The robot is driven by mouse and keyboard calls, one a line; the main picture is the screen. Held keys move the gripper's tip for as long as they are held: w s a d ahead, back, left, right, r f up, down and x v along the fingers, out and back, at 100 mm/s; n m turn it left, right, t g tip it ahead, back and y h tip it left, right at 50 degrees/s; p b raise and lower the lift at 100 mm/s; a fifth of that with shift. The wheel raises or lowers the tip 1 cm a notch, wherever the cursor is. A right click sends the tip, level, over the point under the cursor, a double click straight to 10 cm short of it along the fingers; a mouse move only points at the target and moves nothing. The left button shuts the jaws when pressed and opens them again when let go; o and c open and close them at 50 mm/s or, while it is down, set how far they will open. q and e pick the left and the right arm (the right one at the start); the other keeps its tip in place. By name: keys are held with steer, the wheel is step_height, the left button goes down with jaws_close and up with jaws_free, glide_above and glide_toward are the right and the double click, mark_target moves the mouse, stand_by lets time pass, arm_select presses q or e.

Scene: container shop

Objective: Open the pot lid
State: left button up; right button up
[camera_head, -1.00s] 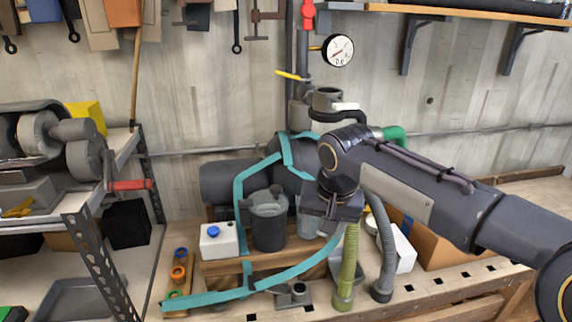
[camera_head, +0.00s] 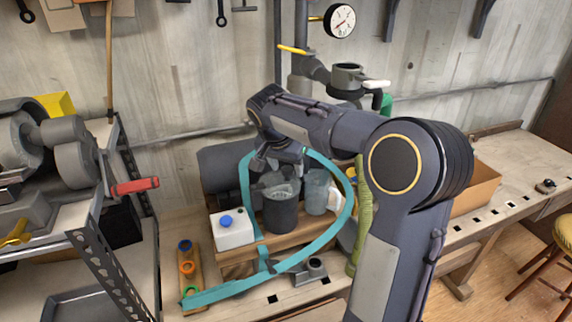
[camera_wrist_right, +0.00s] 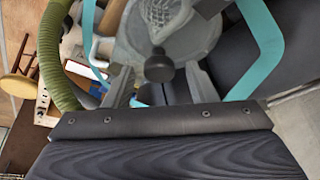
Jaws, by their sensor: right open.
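The dark grey pot (camera_head: 281,216) stands upright on a wooden platform on the workbench. Its top (camera_head: 282,186) looks lighter grey and textured, partly shaded by my right gripper (camera_head: 277,164) just above it. In the right wrist view, a round dark knob (camera_wrist_right: 159,67) on a grey lid-like part (camera_wrist_right: 190,38) lies between the spread fingers of my right gripper (camera_wrist_right: 159,85). A patterned area shows beyond the knob. The gripper is open, and I cannot tell whether its fingers touch the knob or whether the lid is raised. My left gripper is not in view.
A green ribbed hose (camera_head: 363,215) is farther right. The bench's far right is mostly clear.

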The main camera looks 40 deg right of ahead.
steer(key=shift+f, duration=0.1)
steer(key=shift+c, duration=0.3)
jaws_close()
